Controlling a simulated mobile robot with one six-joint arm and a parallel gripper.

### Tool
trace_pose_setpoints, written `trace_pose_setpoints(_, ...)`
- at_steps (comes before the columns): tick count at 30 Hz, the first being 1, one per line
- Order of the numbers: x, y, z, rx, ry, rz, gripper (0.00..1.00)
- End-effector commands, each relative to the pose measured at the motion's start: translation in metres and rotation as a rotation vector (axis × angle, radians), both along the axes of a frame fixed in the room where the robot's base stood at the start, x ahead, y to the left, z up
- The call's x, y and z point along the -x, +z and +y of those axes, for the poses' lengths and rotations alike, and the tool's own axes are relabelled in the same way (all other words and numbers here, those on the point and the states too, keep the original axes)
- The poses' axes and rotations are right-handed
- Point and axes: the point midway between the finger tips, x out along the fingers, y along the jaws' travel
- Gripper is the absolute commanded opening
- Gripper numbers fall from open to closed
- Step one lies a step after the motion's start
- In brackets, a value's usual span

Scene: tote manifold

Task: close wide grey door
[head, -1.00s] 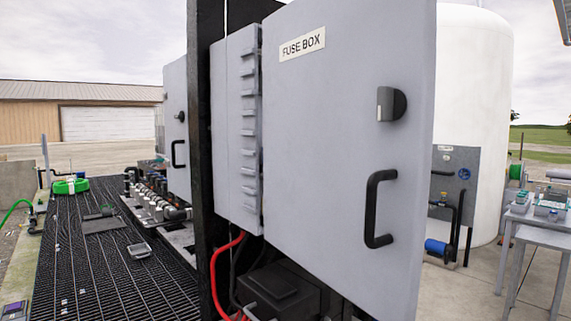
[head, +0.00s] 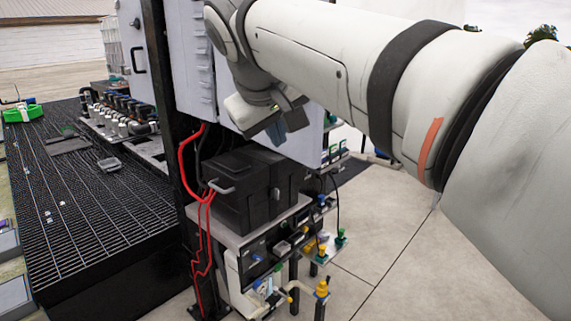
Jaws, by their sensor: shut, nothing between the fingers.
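The wide grey door (head: 309,137) is mostly hidden behind my arm. Only its lower part shows, below my arm and beside my gripper; its label, latch and handle are hidden. A ribbed grey edge strip (head: 205,60) runs upright to the left of it. My gripper (head: 284,134) is shut and empty, pointing downward in front of the door's lower part. I cannot tell whether it touches the door.
A black box (head: 245,190) with a handle sits on a shelf below, beside red cables (head: 190,165). Coloured valves (head: 322,290) stand lower down. Another grey panel with a black handle (head: 137,60) is at the left, above a dark grating (head: 90,210). Concrete floor is clear at right.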

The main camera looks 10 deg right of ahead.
Motion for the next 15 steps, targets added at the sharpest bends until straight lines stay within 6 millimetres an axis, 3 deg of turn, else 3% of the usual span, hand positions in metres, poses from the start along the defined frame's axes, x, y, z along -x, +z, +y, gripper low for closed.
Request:
trace_pose_setpoints(5, -0.007, -0.009, 0.003, 0.005, 0.010, -0.001, 0.00)
trace_pose_setpoints(15, -0.046, -0.065, -0.013, 0.004, 0.012, 0.001, 0.00)
